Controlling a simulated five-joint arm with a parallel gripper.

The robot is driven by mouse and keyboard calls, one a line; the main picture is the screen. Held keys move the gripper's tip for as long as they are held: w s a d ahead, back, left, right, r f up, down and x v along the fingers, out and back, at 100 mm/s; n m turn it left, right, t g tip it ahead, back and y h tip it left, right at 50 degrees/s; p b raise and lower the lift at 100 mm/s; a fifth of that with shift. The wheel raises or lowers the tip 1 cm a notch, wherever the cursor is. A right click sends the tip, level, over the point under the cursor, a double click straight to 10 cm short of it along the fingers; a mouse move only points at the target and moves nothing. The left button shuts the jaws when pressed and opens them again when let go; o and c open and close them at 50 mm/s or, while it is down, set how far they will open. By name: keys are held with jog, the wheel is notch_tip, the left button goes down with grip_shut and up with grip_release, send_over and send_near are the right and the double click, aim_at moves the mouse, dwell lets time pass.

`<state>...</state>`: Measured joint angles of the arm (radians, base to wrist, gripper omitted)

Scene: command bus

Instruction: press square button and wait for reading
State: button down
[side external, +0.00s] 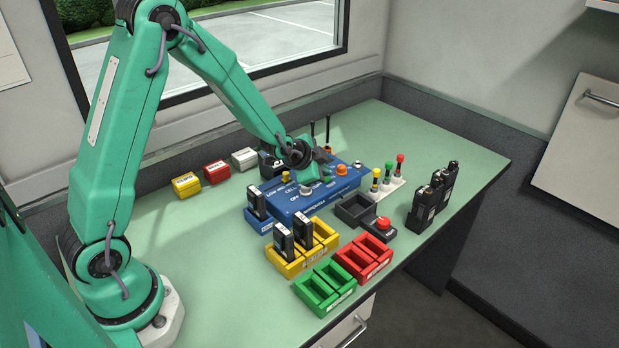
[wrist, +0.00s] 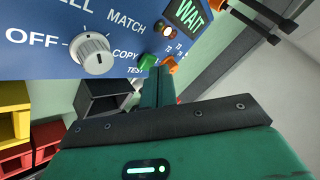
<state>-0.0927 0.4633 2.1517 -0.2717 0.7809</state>
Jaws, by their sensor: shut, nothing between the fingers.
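The blue device (side external: 325,197) stands on the green bench. In the wrist view its panel (wrist: 60,50) shows a grey knob (wrist: 92,53), the words OFF, MATCH, COPY and TEST, and a lit green WAIT display (wrist: 188,17). A small green button (wrist: 147,60) and an orange button (wrist: 169,63) sit near the COPY and TEST labels. I cannot tell which one is square. My gripper (wrist: 157,72) is shut and empty, its tips close to both buttons. Whether it touches or presses one is unclear. In the side view my gripper (side external: 322,158) is over the device.
Yellow (side external: 287,262), green (side external: 322,292) and red (side external: 365,262) bins stand at the front. A red push button (side external: 383,223) sits beside a dark tray (side external: 354,210). Several black radios (side external: 430,200) stand at the right. Two black antennas (side external: 327,128) rise behind the device.

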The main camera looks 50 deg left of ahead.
jog(key=shift+r, duration=0.45)
jog(key=shift+r, duration=2.5)
jog(key=s+d+r+n+g, duration=0.2)
jog(key=s+d+r+n, duration=0.15)
jog(key=s+r, duration=0.8)
jog(key=s+d+r+n+g, duration=0.1)
jog(key=s+n, duration=0.3)
jog(key=s, duration=1.3)
jog(key=shift+s+d+r+g+h, duration=0.15)
jog(key=shift+s+g+h, duration=0.15)
jog(key=shift+s+h, duration=0.1)
